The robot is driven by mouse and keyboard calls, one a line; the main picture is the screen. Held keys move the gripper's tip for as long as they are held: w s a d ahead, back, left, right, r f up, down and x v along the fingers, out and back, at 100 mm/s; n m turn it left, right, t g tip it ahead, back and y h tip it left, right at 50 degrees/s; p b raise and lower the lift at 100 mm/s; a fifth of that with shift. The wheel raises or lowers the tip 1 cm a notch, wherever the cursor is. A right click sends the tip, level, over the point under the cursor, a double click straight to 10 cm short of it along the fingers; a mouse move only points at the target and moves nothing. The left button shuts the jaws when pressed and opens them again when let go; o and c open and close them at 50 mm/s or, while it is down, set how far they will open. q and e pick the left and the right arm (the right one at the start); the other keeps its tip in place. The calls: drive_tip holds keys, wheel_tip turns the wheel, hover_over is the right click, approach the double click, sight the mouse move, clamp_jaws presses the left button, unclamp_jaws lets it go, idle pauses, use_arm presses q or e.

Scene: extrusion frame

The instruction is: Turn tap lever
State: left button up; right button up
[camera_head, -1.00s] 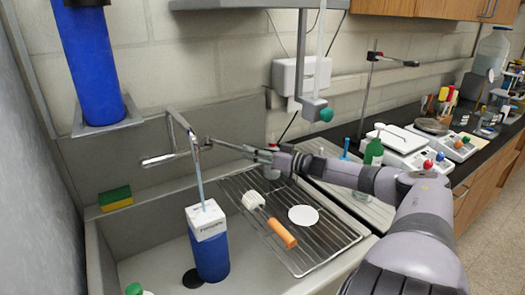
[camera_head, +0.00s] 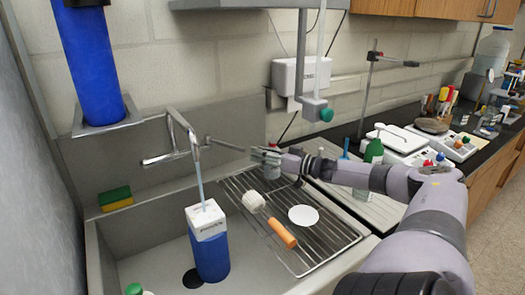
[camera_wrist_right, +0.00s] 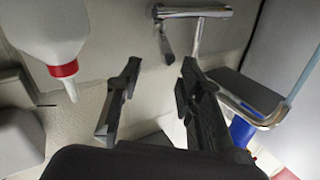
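The metal tap (camera_head: 183,132) is on the sink's back wall, and a stream of water (camera_head: 199,178) runs from its spout into a blue and white container (camera_head: 210,255). The tap lever (camera_head: 226,145) points right, toward my right gripper (camera_head: 262,151). In the right wrist view the lever (camera_wrist_right: 166,46) hangs beneath the chrome tap body (camera_wrist_right: 195,11), beyond the fingertips. My right gripper (camera_wrist_right: 158,78) is open with nothing between its fingers. It appears apart from the lever. My left gripper is not in view.
A wire rack (camera_head: 320,240) holds a brush with an orange handle (camera_head: 282,232) and a white disc (camera_head: 303,215). A green-yellow sponge (camera_head: 115,198) sits on the sink's left ledge. A white bottle with a red collar (camera_wrist_right: 48,35) hangs near the gripper in the wrist view.

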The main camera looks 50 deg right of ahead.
sight(225, 144)
drive_tip(key=shift+c, duration=0.5)
